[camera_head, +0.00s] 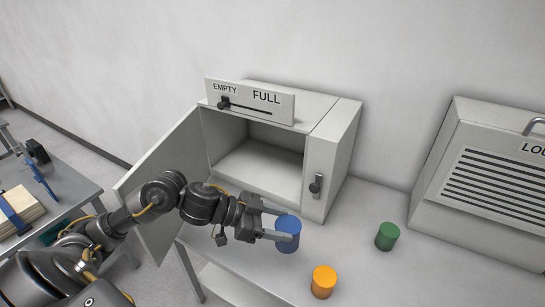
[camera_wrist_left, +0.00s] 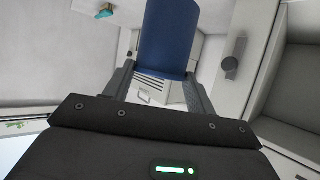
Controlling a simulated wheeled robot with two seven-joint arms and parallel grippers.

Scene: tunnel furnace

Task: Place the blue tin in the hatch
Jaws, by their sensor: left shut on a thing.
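The blue tin (camera_head: 287,234) is held between the fingers of my left gripper (camera_head: 276,224), in front of the hatch's right part. The tin (camera_wrist_left: 168,38) also shows between the two fingers of the left gripper (camera_wrist_left: 162,80) in the left wrist view. The gripper is shut on it. I cannot tell whether the tin's base touches the table. The hatch (camera_head: 262,170) is a grey box with an open, empty-looking compartment. Its door (camera_head: 160,190) is swung open to the left, partly behind my left arm. My right gripper is not in view.
An orange tin (camera_head: 323,282) and a green tin (camera_head: 387,236) stand on the table (camera_head: 350,210). A sign marked EMPTY and FULL (camera_head: 250,100) with a slider tops the hatch. A louvred box (camera_head: 490,180) is at the right. Another table (camera_head: 70,190) is at the left.

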